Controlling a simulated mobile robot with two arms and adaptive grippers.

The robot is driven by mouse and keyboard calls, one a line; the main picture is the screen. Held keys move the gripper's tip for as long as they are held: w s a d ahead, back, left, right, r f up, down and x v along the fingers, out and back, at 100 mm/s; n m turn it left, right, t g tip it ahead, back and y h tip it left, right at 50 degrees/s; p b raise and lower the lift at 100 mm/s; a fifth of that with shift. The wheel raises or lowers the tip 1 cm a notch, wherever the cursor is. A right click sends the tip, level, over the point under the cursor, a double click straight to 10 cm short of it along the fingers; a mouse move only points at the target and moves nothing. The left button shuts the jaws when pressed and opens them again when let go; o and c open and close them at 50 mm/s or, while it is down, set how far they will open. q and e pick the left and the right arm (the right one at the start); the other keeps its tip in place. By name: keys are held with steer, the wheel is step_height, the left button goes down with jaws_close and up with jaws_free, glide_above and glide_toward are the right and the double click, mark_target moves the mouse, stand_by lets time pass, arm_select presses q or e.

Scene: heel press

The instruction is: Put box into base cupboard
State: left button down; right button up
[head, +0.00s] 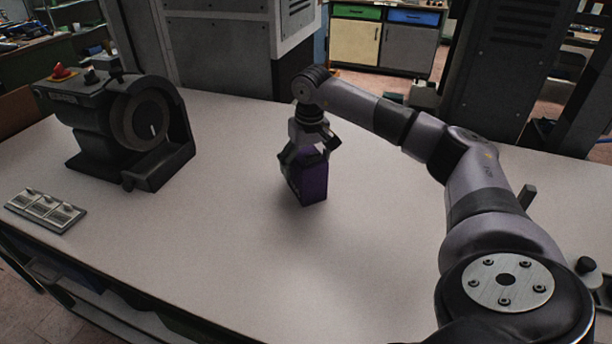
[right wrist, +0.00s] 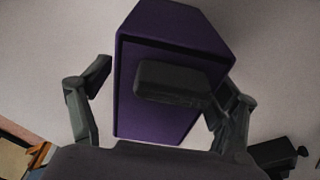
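A purple box (head: 313,184) stands upright on the light worktop near the middle of the head view. My right gripper (head: 308,152) points down over its top, with the fingers spread around the upper part. In the right wrist view the purple box (right wrist: 150,105) fills the middle. One finger of the right gripper (right wrist: 123,76) is left of the box with a narrow gap; the other finger's pad overlaps the box face. The gripper looks open. My left gripper is out of view. I cannot identify the base cupboard for certain.
A dark machine with a round disc (head: 140,122) stands on the left of the worktop (head: 230,240). A switch panel (head: 45,210) lies at the left front edge. Cabinets with green and blue drawers (head: 385,40) stand beyond. The worktop in front of the box is clear.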

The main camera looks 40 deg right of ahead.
steer(key=c, duration=1.3)
steer(key=shift+r, duration=0.1)
step_height(320, 180, up, 20)
steer(key=s+a+f+n, duration=0.1)
steer(key=a+f, duration=0.4)
steer(key=a, duration=0.3)
steer(key=s+a+f+n, duration=0.15)
steer(key=a+f, duration=0.25)
steer(key=a, duration=0.4)
steer(key=s+a+f+n, duration=0.1)
steer(key=s+a+f, duration=0.6)
steer(key=s+a, duration=0.3)
steer(key=shift+s+a, duration=0.25)
steer(key=shift+a, duration=0.4)
